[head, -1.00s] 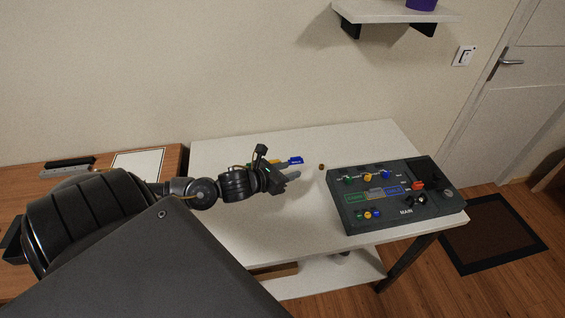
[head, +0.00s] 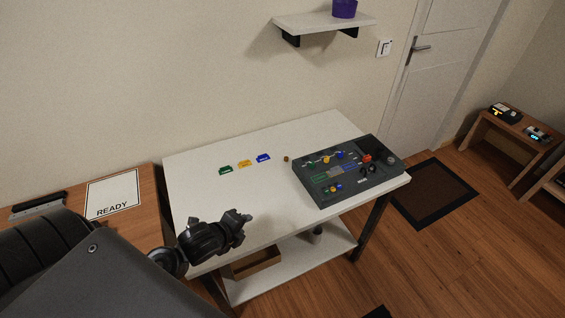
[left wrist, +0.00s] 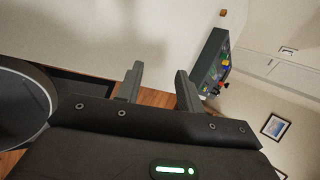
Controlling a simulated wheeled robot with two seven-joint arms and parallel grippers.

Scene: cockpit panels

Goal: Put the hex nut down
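The hex nut looks like a small brown piece (head: 286,158) lying on the white table (head: 215,205), just left of the dark control panel (head: 345,188). It also shows in the left wrist view (left wrist: 223,13), well beyond the fingers. My left gripper (head: 246,218) is over the front part of the table, apart from the nut. In the left wrist view its two fingers (left wrist: 158,80) stand apart with nothing between them. My right gripper is not in view.
A wall shelf (head: 325,24) hangs behind. The table's front left is clear. A brown tray (head: 255,264) sits on the lower shelf.

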